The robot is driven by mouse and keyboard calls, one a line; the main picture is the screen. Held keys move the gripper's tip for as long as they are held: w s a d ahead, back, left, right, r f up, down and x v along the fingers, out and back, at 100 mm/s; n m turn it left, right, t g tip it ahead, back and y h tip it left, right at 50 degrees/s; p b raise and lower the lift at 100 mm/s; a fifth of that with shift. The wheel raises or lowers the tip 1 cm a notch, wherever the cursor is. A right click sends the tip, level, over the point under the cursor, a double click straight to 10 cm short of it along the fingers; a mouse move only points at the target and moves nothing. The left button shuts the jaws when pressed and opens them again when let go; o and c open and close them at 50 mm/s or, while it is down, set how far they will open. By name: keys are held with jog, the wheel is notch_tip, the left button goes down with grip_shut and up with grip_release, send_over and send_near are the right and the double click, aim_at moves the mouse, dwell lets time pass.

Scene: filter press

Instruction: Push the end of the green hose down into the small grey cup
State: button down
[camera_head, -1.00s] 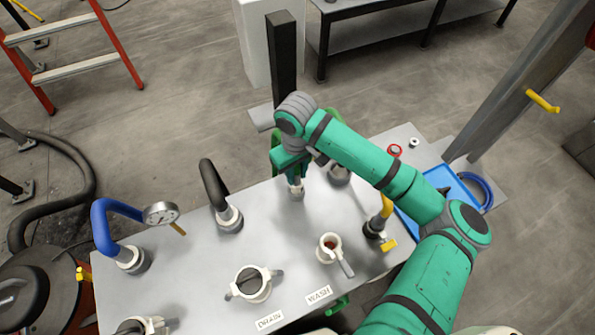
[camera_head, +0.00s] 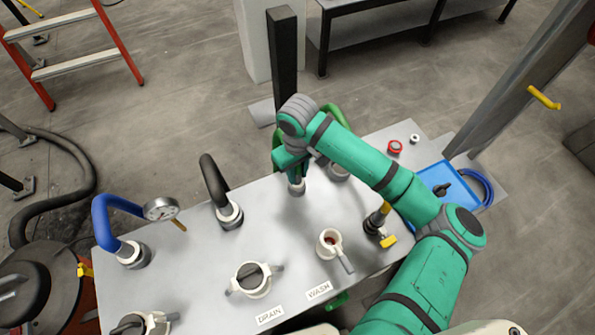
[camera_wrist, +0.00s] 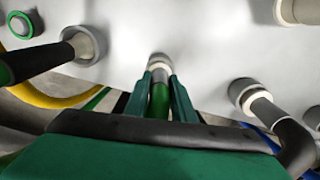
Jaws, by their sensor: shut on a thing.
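My gripper (camera_wrist: 161,95) is shut on the green hose (camera_wrist: 160,103), just above its end. In the wrist view the hose runs between the two fingers toward the small grey cup (camera_wrist: 160,60) on the panel. The hose end meets the cup's mouth; how deep it sits inside I cannot tell. In the head view my gripper (camera_head: 292,166) is directly above the cup (camera_head: 297,188), and the hose (camera_head: 335,112) arcs behind my wrist. My arm hides part of it.
The pale panel (camera_head: 185,285) carries a black elbow pipe (camera_head: 213,180) to the left and a blue pipe (camera_head: 118,207) with a gauge (camera_head: 161,209). White valves stand nearer me. A blue tray (camera_head: 428,178) lies at right. A dark post (camera_head: 284,65) rises behind the panel.

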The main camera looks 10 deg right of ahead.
jog(key=c, duration=1.4)
grip_release()
notch_tip(320, 180, up, 11)
jog(key=shift+f, duration=0.1)
